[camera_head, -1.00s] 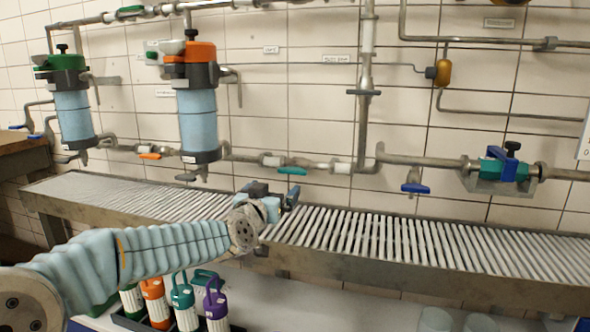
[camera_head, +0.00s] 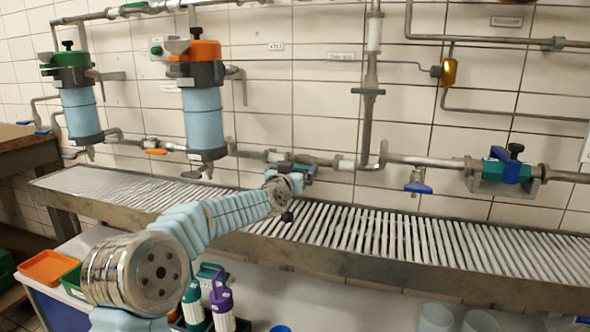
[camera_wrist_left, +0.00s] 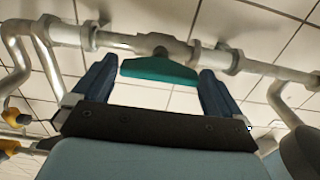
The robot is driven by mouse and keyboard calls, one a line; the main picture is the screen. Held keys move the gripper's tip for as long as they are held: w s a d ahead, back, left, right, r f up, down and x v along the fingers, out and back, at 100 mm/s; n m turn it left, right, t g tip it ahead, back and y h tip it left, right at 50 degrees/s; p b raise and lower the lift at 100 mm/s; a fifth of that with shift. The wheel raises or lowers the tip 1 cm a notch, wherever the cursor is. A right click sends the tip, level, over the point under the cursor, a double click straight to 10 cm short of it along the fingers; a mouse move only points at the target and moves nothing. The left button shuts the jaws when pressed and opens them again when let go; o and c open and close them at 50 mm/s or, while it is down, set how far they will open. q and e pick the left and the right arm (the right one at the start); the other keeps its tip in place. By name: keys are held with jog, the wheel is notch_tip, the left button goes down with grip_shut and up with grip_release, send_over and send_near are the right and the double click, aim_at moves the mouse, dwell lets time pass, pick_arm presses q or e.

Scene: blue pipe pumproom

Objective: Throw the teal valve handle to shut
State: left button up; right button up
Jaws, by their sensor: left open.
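The teal valve handle (camera_wrist_left: 160,70) sits below a grey horizontal pipe and lies roughly parallel to it. In the left wrist view it is between the two dark blue fingers of my left gripper, with visible gaps on both sides. In the head view my left gripper (camera_head: 297,170) is at the pipe above the back of the slatted conveyor and hides most of the handle. The left gripper is open and holds nothing. My right gripper is not in view.
A slatted conveyor (camera_head: 400,236) runs below the pipe. A blue valve handle (camera_head: 418,188) hangs to the right, and an orange handle (camera_head: 156,152) is to the left. An orange-topped filter (camera_head: 203,110) stands left of my arm. Bottles (camera_head: 222,303) stand below.

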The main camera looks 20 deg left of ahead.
pick_arm(q)
jog(key=c, duration=0.8)
jog(key=m+b, duration=0.2)
jog(key=m, duration=0.4)
jog(key=m+b, duration=0.3)
jog(key=m, duration=0.3)
jog(key=m+b, duration=0.2)
jog(key=m, duration=0.4)
jog(key=shift+d+f+b, duration=0.15)
jog(key=shift+f+b, duration=0.15)
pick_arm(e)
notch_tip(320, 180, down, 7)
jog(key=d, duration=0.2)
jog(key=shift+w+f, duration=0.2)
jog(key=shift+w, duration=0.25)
